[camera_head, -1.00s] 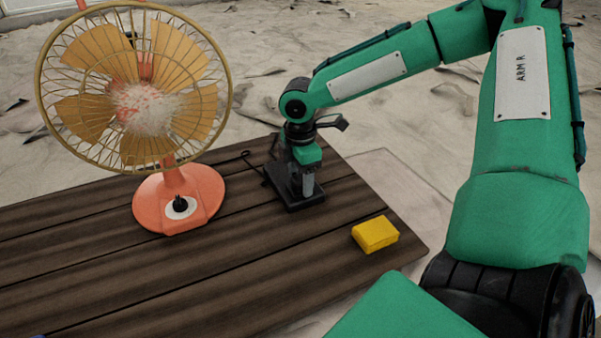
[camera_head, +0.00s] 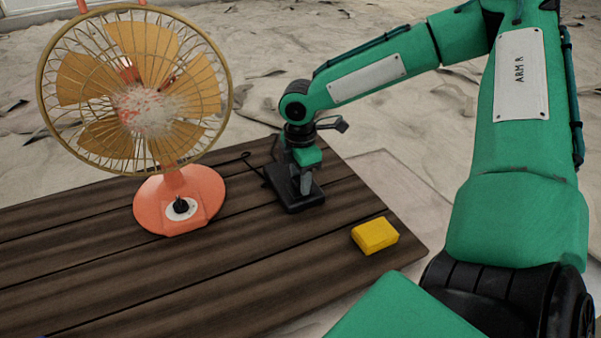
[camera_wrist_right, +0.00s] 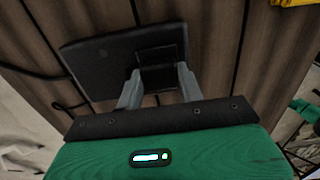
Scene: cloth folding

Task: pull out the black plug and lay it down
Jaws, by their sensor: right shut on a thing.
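My right gripper (camera_head: 306,186) points down over a black block-like base (camera_head: 290,204) on the wooden table. In the right wrist view its two grey fingers (camera_wrist_right: 159,84) are shut on a small black plug (camera_wrist_right: 158,76). The plug stands out against the flat black base (camera_wrist_right: 92,72) beyond it. In the head view the fingers and the base mostly hide the plug. I cannot tell how deep the plug sits in the base. My left gripper is not in view.
An orange fan (camera_head: 150,205) with a yellow cage stands left of the base. A yellow block (camera_head: 375,235) lies near the table's right edge. A dark cable (camera_head: 252,163) runs from the base towards the fan. The table's front middle (camera_head: 230,260) is clear.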

